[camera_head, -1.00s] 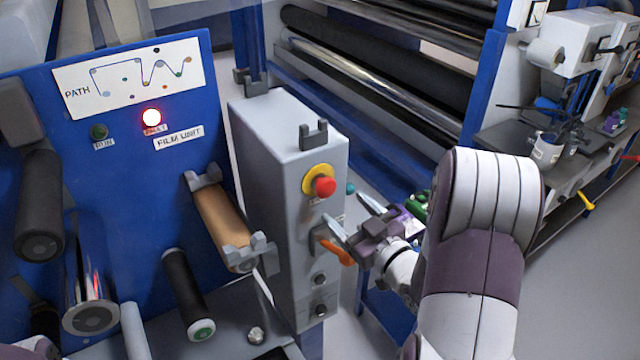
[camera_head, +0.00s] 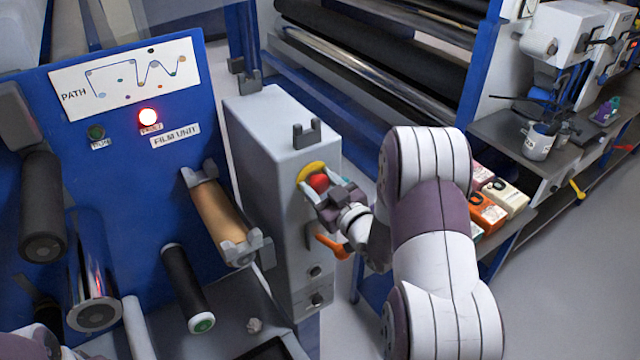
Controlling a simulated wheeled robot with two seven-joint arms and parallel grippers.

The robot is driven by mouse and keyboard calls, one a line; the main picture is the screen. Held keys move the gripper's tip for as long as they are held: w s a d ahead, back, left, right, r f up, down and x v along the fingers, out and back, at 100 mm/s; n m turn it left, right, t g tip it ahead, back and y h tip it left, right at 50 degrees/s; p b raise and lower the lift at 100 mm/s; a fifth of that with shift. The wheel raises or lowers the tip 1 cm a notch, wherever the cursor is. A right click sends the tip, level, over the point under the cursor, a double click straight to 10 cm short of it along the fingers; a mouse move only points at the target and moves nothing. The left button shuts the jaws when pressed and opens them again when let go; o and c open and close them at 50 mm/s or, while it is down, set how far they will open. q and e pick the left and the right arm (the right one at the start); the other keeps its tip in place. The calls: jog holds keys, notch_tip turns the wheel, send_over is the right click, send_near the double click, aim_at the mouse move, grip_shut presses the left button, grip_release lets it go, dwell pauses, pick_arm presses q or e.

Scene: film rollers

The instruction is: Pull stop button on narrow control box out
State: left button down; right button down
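The narrow control box (camera_head: 268,165) is a tall grey cabinet right of the blue film panel. Its red stop button (camera_head: 318,181) sits on a yellow collar (camera_head: 309,170) high on the front face. My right gripper (camera_head: 322,190) is at the button, with its fingers around or right beside the red cap. The fingers partly cover the button, and I cannot tell whether they touch it. Below is an orange handle (camera_head: 333,246) on the same face. My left gripper does not show; only a bit of my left arm is at the bottom left corner.
The blue panel (camera_head: 120,190) carries a lit red lamp (camera_head: 149,117) and several rollers, including a brown one (camera_head: 219,212) close to the box. Coloured cartons (camera_head: 487,212) stand on a shelf behind my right arm. Open floor lies at the lower right.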

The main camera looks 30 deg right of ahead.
jog(key=shift+s+f+b, duration=0.15)
jog(key=shift+s+b, duration=0.1)
jog(key=shift+b, duration=0.1)
jog(key=shift+s+d, duration=0.1)
jog(key=shift+s, duration=0.2)
jog(key=shift+c, duration=2.4)
grip_release()
jog(key=shift+s, duration=0.1)
jog(key=shift+s+r, duration=0.1)
jog(key=shift+r, duration=0.1)
jog(key=shift+s+f+b, duration=0.15)
jog(key=shift+s+b, duration=0.05)
jog(key=shift+b, duration=0.1)
jog(key=s+b, duration=0.3)
jog(key=s, duration=0.9)
jog(key=shift+s+d, duration=0.15)
jog(key=shift+d, duration=0.3)
